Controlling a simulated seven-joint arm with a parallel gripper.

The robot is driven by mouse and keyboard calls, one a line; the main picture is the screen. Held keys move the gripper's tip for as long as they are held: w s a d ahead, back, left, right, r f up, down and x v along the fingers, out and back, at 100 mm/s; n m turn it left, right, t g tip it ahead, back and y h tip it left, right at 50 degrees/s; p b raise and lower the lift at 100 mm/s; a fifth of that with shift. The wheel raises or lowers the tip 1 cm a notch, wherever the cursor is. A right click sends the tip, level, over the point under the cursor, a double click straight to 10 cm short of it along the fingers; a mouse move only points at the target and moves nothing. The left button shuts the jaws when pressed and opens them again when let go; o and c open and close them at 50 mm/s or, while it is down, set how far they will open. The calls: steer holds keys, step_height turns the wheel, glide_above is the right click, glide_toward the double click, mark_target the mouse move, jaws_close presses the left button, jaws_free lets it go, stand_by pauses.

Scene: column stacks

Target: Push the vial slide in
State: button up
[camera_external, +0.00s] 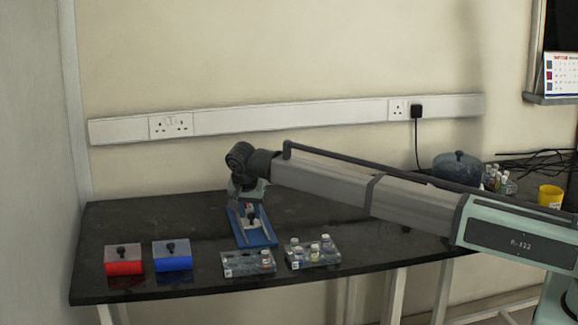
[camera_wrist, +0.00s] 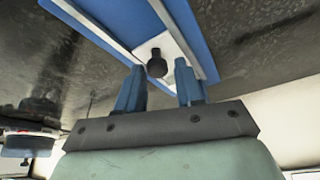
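The vial slide is a white plate (camera_wrist: 178,47) with a black knob (camera_wrist: 157,64), set between pale rails on a blue base (camera_wrist: 190,15). In the external view the blue base (camera_external: 262,240) lies on the dark bench, and the knob (camera_external: 252,217) shows near its middle. My gripper (camera_wrist: 159,72) is open, with its two blue fingers apart. The knob appears in the gap near the fingertips, with space on both sides. In the external view my gripper (camera_external: 248,206) is over the far end of the base, partly blurred by its small size.
A red box (camera_external: 124,267) and a blue box (camera_external: 173,262), each with a black knob, stand at the left. Two clear racks, one at the centre front (camera_external: 248,263) and one holding several vials (camera_external: 313,255), stand close to the base. A dark pot (camera_external: 458,169) and a yellow cup (camera_external: 549,196) are at the right.

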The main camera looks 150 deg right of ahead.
steer(key=shift+o, duration=1.1)
steer(key=shift+w, duration=0.1)
steer(key=v, duration=1.3)
steer(key=shift+r, duration=0.4)
steer(key=shift+w, duration=0.1)
